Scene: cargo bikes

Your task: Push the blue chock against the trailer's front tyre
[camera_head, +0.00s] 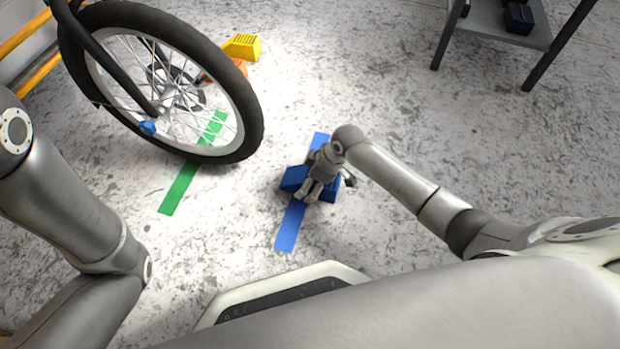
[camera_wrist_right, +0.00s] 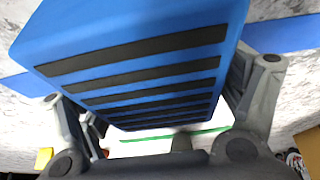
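The blue chock (camera_head: 291,179) stands on the floor over a blue tape strip, apart from the tyre and to its right. My right gripper (camera_head: 313,192) is down at the chock and partly covers it. In the right wrist view the chock (camera_wrist_right: 140,27), with black ribs on its face, fills the space between the spread fingers (camera_wrist_right: 165,115). Whether the fingers press on it cannot be seen. The trailer's front tyre (camera_head: 250,112) is on a spoked wheel at the upper left. My left arm shows at the left, but its gripper is out of view.
A green tape strip (camera_head: 180,187) runs under the wheel. The blue tape (camera_head: 289,228) is to its right. A yellow block (camera_head: 243,46) and an orange object (camera_head: 240,67) lie behind the wheel. A grey table (camera_head: 490,22) stands at the upper right. The floor between chock and tyre is clear.

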